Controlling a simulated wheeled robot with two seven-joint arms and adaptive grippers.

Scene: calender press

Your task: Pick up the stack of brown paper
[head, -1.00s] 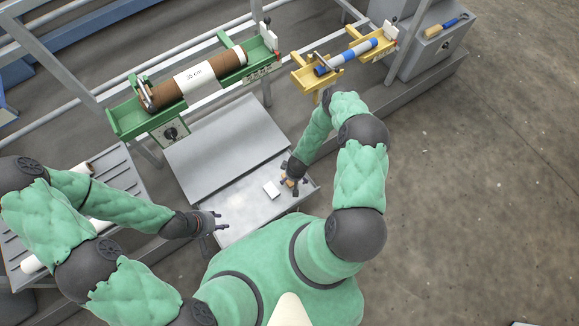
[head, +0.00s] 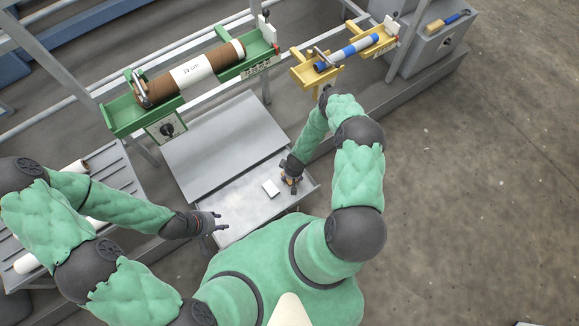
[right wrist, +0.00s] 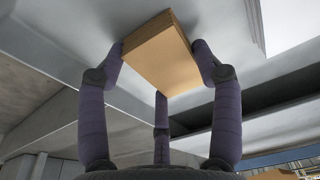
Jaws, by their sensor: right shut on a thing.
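The stack of brown paper (right wrist: 158,48) is a small tan block in the right wrist view. The fingers of my right gripper (right wrist: 162,62) are shut around it, one on each side and a third at the near edge. Whether it touches the grey surface behind it I cannot tell. In the head view my right gripper (head: 291,183) is at the right side of the grey tray table and mostly hides the brown stack. My left gripper (head: 221,222) is open and empty at the table's left front edge.
Behind stand a green cradle (head: 125,119) with a brown roll (head: 158,90) and a yellow cradle (head: 302,75) with a blue-and-white roll (head: 349,52). The table's middle left is clear.

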